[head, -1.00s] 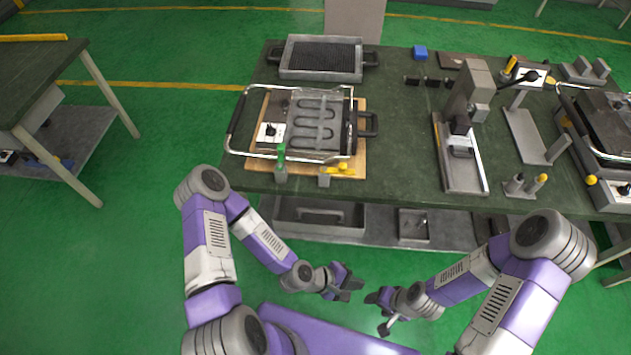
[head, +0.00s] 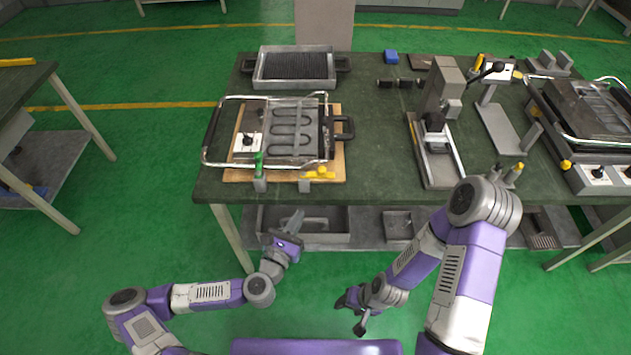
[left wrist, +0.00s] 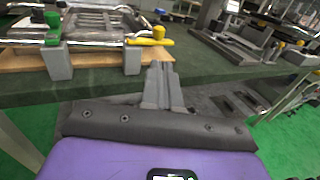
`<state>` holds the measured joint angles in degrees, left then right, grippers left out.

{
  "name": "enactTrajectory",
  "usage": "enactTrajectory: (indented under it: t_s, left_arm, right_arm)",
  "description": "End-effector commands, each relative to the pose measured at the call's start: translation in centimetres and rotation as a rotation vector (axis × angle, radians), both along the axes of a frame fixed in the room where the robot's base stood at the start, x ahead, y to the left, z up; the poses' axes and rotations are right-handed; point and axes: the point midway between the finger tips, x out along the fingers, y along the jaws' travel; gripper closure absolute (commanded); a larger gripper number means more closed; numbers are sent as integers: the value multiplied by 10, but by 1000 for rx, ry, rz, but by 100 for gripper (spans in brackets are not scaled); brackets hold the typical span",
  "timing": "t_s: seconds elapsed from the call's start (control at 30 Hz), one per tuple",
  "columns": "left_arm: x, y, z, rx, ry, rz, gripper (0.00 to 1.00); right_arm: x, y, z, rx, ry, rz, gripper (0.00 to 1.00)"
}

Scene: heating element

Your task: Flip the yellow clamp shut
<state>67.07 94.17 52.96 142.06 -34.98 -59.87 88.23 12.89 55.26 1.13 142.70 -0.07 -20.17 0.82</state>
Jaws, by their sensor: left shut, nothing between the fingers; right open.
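The yellow clamp (head: 318,173) sits on a grey block at the front edge of the wooden board, at the right front corner of the heating element unit. In the left wrist view the yellow clamp (left wrist: 150,41) lies across the top of its grey block and sticks out to the right. A green clamp (head: 259,163) stands upright to its left. My left gripper (head: 298,218) is shut and empty, in front of the table edge and below the yellow clamp. It also shows in the left wrist view (left wrist: 158,70). My right gripper (head: 350,312) is open, low and well away from the table.
The heating element unit (head: 292,125) with its chrome handle lies on the board (head: 336,172). A grey press (head: 436,120) stands to the right. A shelf with a grey tray (head: 335,215) is under the table (head: 375,180). The table's front edge lies between my left gripper and the clamp.

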Motion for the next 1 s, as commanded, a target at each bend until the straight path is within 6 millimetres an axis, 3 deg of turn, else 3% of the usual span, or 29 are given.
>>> enactTrajectory:
  t_s: [0.27,0.7,1.0]
  left_arm:
    - [25,-12,0,3,-2,-3,100]
    - [107,-46,-1,4,-1,-3,100]
    - [128,-54,0,2,0,-3,100]
  right_arm:
    - [0,0,0,0,0,0,43]
    - [0,0,-4,0,0,0,43]
    - [0,0,-5,0,0,0,43]
